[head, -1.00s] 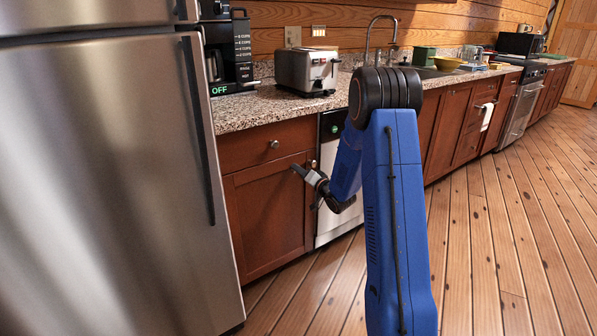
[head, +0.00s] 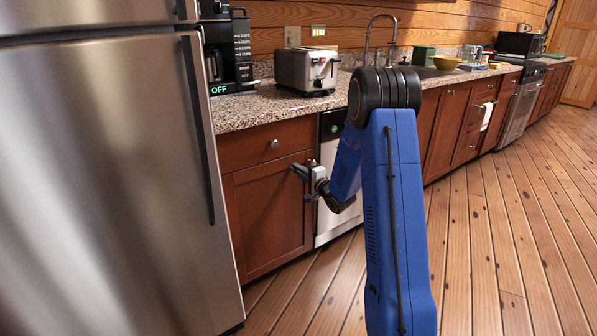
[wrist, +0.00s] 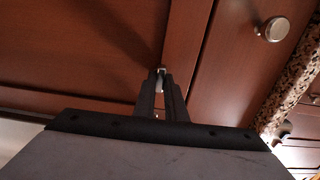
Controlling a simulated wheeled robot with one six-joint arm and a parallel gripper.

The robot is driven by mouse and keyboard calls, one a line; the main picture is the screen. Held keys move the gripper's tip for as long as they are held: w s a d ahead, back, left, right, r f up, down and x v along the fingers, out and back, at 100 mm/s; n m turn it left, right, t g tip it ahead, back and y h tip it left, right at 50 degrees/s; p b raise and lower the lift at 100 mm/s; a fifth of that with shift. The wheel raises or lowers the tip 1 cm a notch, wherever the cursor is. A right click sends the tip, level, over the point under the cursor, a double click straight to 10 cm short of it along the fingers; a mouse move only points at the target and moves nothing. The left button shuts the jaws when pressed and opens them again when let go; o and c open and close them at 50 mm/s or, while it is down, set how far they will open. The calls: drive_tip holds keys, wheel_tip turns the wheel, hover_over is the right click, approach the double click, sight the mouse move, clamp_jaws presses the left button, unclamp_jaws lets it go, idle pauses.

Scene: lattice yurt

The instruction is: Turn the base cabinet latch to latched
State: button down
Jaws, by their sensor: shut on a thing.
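The base cabinet (head: 262,215) is reddish-brown wood, its door closed, between the fridge and the white dishwasher. The latch (wrist: 160,72) is a small light metal piece near the door's edge in the wrist view. My gripper (wrist: 161,88) has its two dark fingers closed around the latch, which hides part of it. In the head view my gripper (head: 297,171) is at the upper right part of the cabinet door, below the drawer. The latch is too small and covered there to tell its angle.
A drawer knob (head: 274,144) sticks out above the door. The fridge (head: 110,190) stands close on the left. The dishwasher (head: 326,222) is on the right. A toaster (head: 307,72) stands on the granite counter. The wooden floor (head: 490,230) is clear.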

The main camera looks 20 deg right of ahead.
idle(0.4)
drive_tip(key=c, duration=1.8)
unclamp_jaws()
drive_tip(key=shift+d, duration=0.1)
drive_tip(key=shift+s, duration=0.1)
drive_tip(key=s+d, duration=0.3)
drive_tip(key=s, duration=1.4)
drive_tip(key=shift+d, duration=0.15)
